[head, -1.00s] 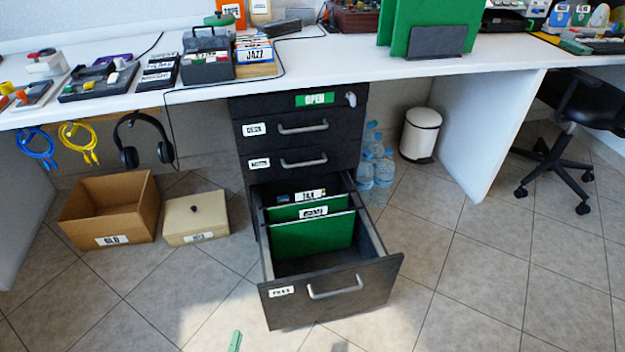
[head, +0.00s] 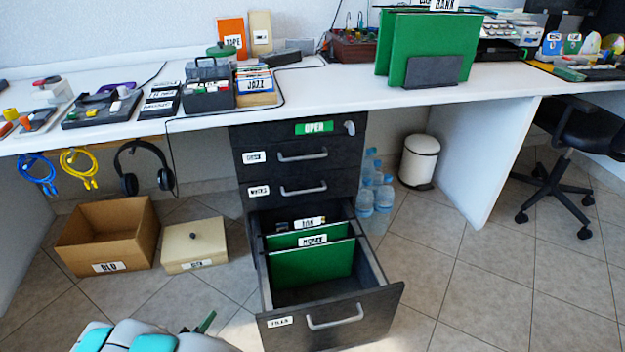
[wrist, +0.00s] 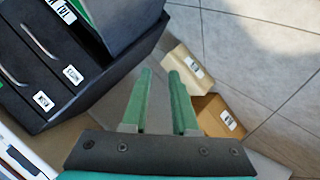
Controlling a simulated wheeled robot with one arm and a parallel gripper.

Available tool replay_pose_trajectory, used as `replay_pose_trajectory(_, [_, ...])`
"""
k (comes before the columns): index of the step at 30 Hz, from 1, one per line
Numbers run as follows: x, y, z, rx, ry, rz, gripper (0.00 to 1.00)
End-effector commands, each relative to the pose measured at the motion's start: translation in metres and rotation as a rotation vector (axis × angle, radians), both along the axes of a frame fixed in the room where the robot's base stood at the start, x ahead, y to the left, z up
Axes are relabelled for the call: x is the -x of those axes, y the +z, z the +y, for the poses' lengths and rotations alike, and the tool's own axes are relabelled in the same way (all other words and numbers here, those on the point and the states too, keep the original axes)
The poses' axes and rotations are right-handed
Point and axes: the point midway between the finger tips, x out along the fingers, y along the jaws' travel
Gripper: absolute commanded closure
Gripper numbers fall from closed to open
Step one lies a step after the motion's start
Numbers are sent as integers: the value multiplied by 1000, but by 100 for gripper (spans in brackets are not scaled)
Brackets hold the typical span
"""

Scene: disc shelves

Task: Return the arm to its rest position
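My gripper (wrist: 160,100) shows in the wrist view with its two green fingers apart and nothing between them. In the head view my white and teal arm is at the bottom left, and a green finger (head: 206,322) shows beside it, left of the open drawer. The arm is apart from the drawer unit. The black drawer unit (head: 287,179) stands under the desk with its bottom drawer (head: 330,318) pulled out. Green hanging folders (head: 312,266) sit upright in that drawer. The drawer unit also shows at the upper left of the wrist view (wrist: 60,70).
An open cardboard box (head: 107,250) and a closed beige box (head: 193,245) stand on the floor at left. Water bottles (head: 375,190) and a white bin (head: 419,160) stand right of the drawers. The white desk (head: 335,88) bears many items. Floor at lower right is clear.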

Motion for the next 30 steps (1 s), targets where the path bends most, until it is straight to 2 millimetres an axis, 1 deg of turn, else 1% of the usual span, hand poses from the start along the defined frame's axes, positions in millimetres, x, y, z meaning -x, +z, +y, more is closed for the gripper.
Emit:
replay_pose_trajectory(1, [-13,12,4,-60,-10,39,73])
replay_pose_trajectory(6, [-40,42,11,-230,-21,185,73])
replay_pose_trajectory(11, [-58,79,8,-373,-26,311,73])
replay_pose_trajectory(14, [-66,104,-1,-446,-31,386,73])
replay_pose_trajectory(19, [-69,147,-28,-544,-43,508,73])
replay_pose_trajectory(21, [-67,166,-42,-577,-49,555,73])
replay_pose_trajectory(23, [-63,180,-56,-599,-57,597,73])
replay_pose_trajectory(24, [-61,190,-67,-613,-61,622,73])
replay_pose_trajectory(26, [-55,203,-83,-626,-72,661,73])
replay_pose_trajectory(27, [-49,212,-95,-634,-81,687,73])
replay_pose_trajectory(29, [-40,224,-114,-641,-98,726,73])
replay_pose_trajectory(30, [-34,232,-127,-646,-109,748,73])
